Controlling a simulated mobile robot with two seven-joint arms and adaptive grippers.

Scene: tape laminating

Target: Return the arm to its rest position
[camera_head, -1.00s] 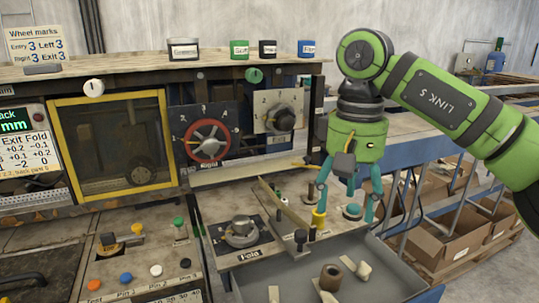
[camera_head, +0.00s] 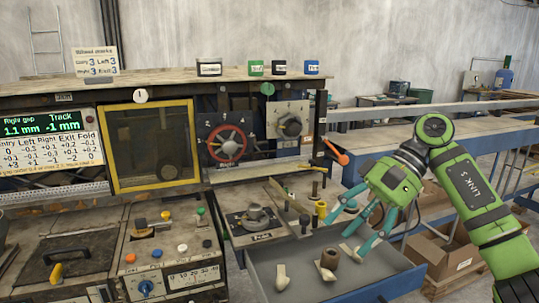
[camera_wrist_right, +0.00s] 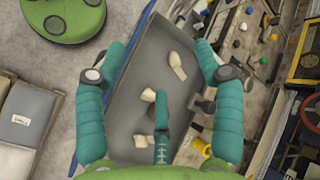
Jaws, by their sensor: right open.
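My right arm comes in from the right, with its green and teal right gripper (camera_head: 352,232) tilted, its fingers spread and empty above the grey tray (camera_head: 268,272). In the right wrist view the same right gripper (camera_wrist_right: 160,95) is open over the tray (camera_wrist_right: 137,60), with a teal finger on each side and one at the bottom. Nothing is between the fingers. A brown ring (camera_head: 329,258) and several off-white pieces (camera_head: 282,277) lie in the tray below. My left gripper does not show.
A worn machine bench with a yellow-framed window (camera_head: 152,148), a red handwheel (camera_head: 228,143) and an orange-ended lever (camera_head: 336,152) stands left and behind. A blue rail (camera_head: 400,138) runs behind the arm.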

